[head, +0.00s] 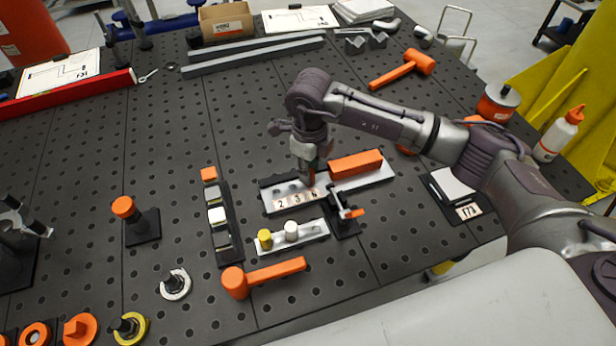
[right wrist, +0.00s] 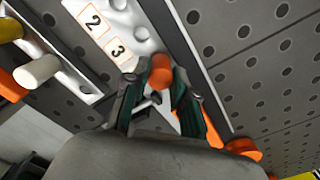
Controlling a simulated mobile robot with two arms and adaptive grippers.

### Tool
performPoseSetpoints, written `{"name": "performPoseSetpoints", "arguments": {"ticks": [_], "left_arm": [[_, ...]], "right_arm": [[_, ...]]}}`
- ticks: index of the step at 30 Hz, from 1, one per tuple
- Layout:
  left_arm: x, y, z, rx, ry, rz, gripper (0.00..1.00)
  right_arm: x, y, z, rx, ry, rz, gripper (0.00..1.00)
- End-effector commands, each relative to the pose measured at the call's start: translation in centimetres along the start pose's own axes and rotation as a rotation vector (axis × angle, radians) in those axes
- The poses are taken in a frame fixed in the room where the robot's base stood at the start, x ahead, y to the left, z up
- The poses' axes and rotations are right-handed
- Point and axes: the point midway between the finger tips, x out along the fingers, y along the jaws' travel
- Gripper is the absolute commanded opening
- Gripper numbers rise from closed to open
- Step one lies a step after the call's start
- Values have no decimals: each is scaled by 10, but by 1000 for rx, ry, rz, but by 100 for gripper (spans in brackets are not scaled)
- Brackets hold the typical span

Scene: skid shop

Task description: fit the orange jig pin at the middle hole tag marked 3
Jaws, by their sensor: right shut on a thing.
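My right gripper (head: 308,172) is shut on the orange jig pin (right wrist: 160,72), which also shows in the head view (head: 311,179). The pin is over the pale jig plate (head: 350,184), behind the row of tags, close to tags 3 and 4. I cannot tell whether its tip touches the plate or is in a hole. The middle tag marked 3 (head: 297,199) lies between tag 2 (head: 281,204) and tag 4 (head: 313,194). In the right wrist view tag 3 (right wrist: 117,50) is left of the pin. My left gripper is not in view.
An orange block (head: 356,163) lies on the plate's right part, with an orange-handled clamp (head: 345,208) in front. A tray with yellow and white pegs (head: 291,232), a rack (head: 221,225) and an orange mallet (head: 262,277) are nearby.

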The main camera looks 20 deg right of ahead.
Motion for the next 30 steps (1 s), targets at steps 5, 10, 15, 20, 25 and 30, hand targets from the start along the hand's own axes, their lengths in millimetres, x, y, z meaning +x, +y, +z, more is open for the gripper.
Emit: {"name": "performPoseSetpoints", "arguments": {"ticks": [5, 10, 15, 20, 25, 30], "left_arm": [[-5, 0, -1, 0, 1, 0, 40], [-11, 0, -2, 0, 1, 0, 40], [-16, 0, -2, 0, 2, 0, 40], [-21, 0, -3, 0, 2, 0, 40], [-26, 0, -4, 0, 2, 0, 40], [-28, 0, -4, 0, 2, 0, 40]], "right_arm": [[-9, 0, 0, 0, -2, -1, 0], [-21, 0, 0, 0, -2, -1, 0], [-33, 0, 0, 0, 0, 0, 0], [-44, 0, 0, 0, -1, -1, 0], [-56, 0, 0, 0, -2, 0, 0], [-61, 0, 0, 0, 0, 0, 0]]}}
